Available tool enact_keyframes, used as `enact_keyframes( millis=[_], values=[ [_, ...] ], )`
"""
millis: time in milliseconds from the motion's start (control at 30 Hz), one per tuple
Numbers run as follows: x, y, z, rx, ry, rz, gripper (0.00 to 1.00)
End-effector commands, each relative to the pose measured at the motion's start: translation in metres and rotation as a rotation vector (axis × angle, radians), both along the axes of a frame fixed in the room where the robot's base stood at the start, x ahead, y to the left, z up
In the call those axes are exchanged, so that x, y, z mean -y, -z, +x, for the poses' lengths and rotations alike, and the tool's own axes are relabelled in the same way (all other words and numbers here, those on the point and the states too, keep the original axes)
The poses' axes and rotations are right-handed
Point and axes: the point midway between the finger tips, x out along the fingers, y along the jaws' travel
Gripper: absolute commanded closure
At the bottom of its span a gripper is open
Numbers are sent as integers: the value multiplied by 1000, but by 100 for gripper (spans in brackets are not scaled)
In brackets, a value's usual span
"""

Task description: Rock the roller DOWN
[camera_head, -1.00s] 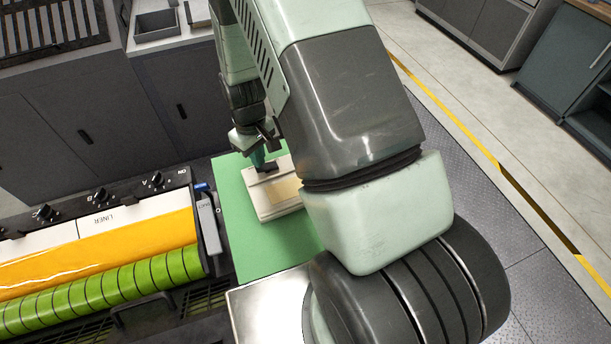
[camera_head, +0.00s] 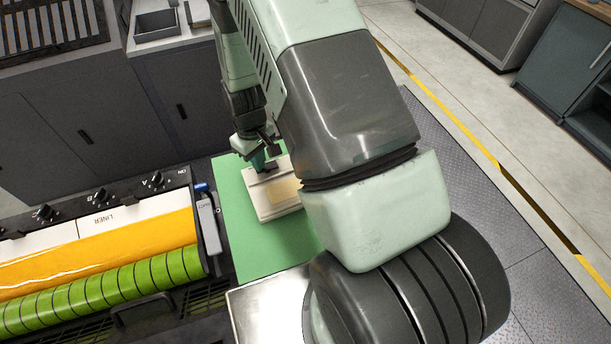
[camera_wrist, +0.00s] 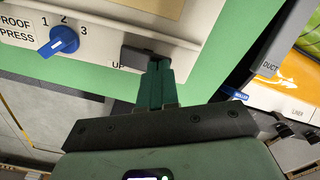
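The proof press (camera_head: 282,208) is a cream box on a green mat. In the wrist view its front panel (camera_wrist: 95,35) carries a dark rocker (camera_wrist: 134,57) with "UP" printed by its left end. The lettering at the rocker's other end is hidden behind my fingers. My gripper (camera_wrist: 158,68) is shut, its green fingers together with nothing seen between them. The fingertips are at the rocker's right end; whether they press on it I cannot tell. In the head view my gripper (camera_head: 262,168) is over the press's far left part, small and partly hidden by my arm.
A blue knob (camera_wrist: 64,40) marked 1, 2, 3 is left of the rocker. The ink unit with its orange sheet (camera_head: 110,252), green roller (camera_head: 110,287) and grey DUCT part (camera_head: 209,222) stands left of the green mat (camera_head: 240,235). A steel plate (camera_head: 268,310) is in front.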

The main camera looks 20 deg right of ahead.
Motion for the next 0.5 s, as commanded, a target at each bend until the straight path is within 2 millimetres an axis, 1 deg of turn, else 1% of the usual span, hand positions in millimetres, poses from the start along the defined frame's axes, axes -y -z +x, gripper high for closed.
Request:
enact_keyframes(
  millis=[267,367,500],
  values=[
    [1,3,0,-1,1,-1,100],
    [1,-1,0,1,1,0,100],
    [0,-13,1,1,1,0,100]
  ],
)
